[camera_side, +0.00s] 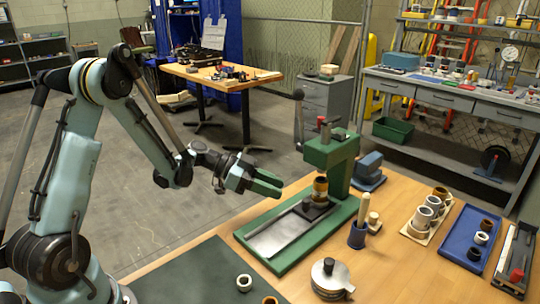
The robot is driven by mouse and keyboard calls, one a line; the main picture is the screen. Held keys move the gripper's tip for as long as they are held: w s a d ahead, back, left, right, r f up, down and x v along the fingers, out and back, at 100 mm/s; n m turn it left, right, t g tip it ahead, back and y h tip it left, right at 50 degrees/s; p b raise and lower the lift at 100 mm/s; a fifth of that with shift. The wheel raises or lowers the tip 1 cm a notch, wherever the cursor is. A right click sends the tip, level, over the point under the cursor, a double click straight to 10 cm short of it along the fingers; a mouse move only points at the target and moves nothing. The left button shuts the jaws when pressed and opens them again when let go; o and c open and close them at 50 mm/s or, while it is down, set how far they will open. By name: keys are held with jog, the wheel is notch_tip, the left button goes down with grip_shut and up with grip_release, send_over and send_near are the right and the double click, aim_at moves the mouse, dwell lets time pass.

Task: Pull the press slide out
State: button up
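The green press (330,152) stands on the wooden table, with a lever at its upper left and a red-handled part on top. Its green base (262,259) reaches toward the front left and carries a flat silver plate (278,236). A small dark block (314,210), which looks like the press slide, sits at the plate's far end under the press head. A brass and dark cylinder (320,188) stands on it. My gripper (268,184) is in the air left of the press head, apart from it, its green fingers pointing right. The finger gap is unclear.
A blue cup with a wooden-handled tool (357,236) stands close right of the base. A round metal pot (331,278) is in front. A blue tray with rings (464,240) lies at the right. A dark mat (200,275) with rings is at front left.

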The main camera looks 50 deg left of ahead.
aim_at(303, 199)
jog(key=x, duration=0.7)
jog(key=shift+w+d+f, duration=0.15)
jog(key=shift+d+f, duration=0.05)
jog(key=shift+d, duration=0.1)
grip_shut()
